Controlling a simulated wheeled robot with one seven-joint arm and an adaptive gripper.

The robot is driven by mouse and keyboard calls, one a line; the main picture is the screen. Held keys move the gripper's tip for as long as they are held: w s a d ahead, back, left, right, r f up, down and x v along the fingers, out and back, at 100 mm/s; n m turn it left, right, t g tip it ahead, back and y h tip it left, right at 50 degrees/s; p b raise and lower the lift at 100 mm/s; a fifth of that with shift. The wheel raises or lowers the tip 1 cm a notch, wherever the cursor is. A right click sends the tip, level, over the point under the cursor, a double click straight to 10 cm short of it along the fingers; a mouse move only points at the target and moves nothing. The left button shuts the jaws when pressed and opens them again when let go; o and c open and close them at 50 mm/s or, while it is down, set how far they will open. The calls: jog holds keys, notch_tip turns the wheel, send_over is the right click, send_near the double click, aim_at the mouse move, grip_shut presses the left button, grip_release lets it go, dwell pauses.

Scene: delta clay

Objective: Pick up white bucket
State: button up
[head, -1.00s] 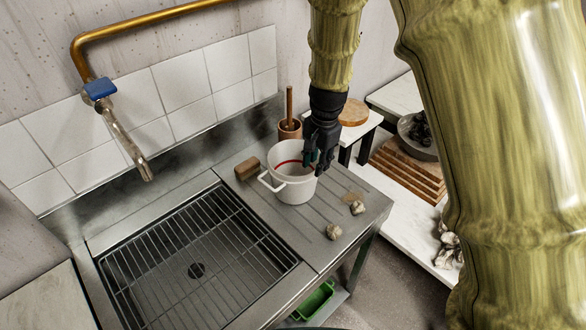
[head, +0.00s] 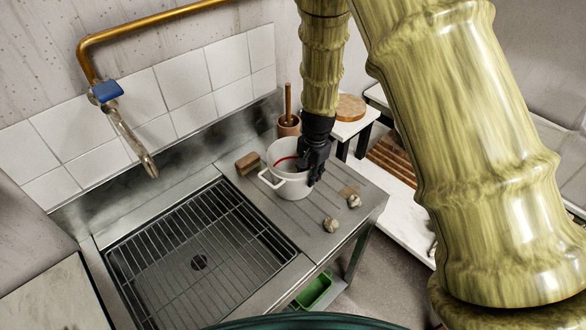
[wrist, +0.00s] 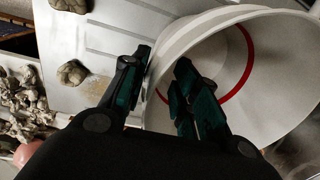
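The white bucket (head: 290,184) stands upright on the steel drainboard to the right of the sink, with a red line inside and a handle on its left side. It fills the right of the wrist view (wrist: 275,75). My gripper (head: 314,172) is at the bucket's right rim, pointing down. In the wrist view, my gripper (wrist: 158,88) has its fingers apart, one outside the bucket wall and one inside, with the rim between them. The outer finger is very close to the wall; I cannot tell if it touches.
A brown block (head: 247,163) lies left of the bucket. A brown pot with a stick (head: 288,125) stands behind it. Two clay lumps (head: 331,225) (head: 354,201) lie in front. The gridded sink (head: 200,250) and tap (head: 135,142) are at left.

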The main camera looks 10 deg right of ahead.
jog(key=shift+s+f, duration=0.15)
jog(key=shift+f, duration=0.9)
grip_shut()
